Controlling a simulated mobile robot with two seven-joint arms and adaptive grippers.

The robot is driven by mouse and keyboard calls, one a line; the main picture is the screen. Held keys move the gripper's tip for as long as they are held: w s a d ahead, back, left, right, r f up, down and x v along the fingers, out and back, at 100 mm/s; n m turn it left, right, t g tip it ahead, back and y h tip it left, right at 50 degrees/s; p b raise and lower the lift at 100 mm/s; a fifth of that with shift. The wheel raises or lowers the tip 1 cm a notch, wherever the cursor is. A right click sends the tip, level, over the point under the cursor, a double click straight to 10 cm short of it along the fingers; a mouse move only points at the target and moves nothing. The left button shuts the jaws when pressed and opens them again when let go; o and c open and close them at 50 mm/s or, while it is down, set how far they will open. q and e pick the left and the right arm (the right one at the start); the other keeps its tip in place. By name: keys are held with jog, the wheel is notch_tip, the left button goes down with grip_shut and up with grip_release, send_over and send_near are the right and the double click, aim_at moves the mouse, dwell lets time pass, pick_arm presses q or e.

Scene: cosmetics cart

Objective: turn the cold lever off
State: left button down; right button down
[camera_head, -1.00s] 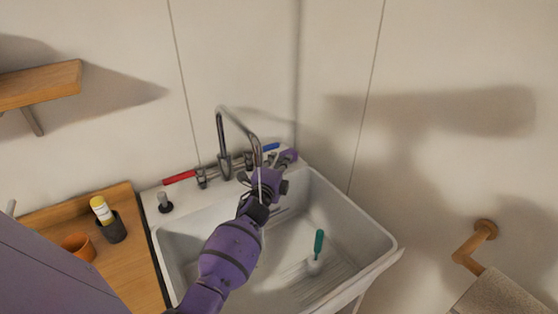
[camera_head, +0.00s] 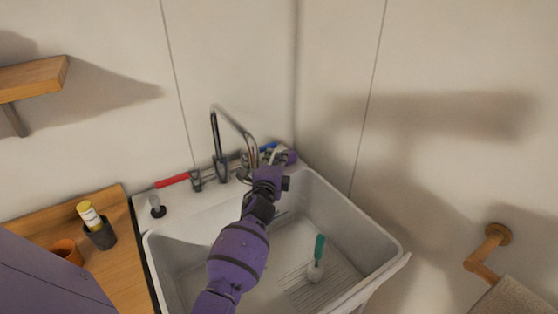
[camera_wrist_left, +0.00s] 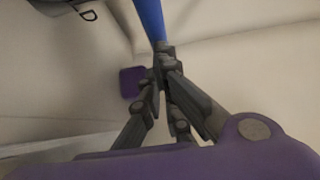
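The blue cold lever (camera_head: 268,147) sticks out to the right of the faucet at the back of the sink. My left gripper (camera_head: 274,158) is right at it and hides part of it. In the left wrist view the blue lever (camera_wrist_left: 150,18) comes down from the top to the fingertips of my left gripper (camera_wrist_left: 165,55). The fingers are drawn together at the lever's lower end; whether they grip it or only touch it is unclear. My right gripper is not in view.
The curved metal spout (camera_head: 216,140) stands just left of my gripper. The red lever (camera_head: 172,181) points left. A green-handled brush (camera_head: 318,252) stands in the white sink (camera_head: 375,235). A dark cup (camera_head: 102,236) with a yellow tube stands on the wooden counter (camera_head: 125,265).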

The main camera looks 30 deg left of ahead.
pick_arm(q)
jog(key=shift+a, duration=0.35)
jog(key=shift+r, duration=0.15)
notch_tip(320, 180, up, 10)
jog(key=shift+d, duration=0.25)
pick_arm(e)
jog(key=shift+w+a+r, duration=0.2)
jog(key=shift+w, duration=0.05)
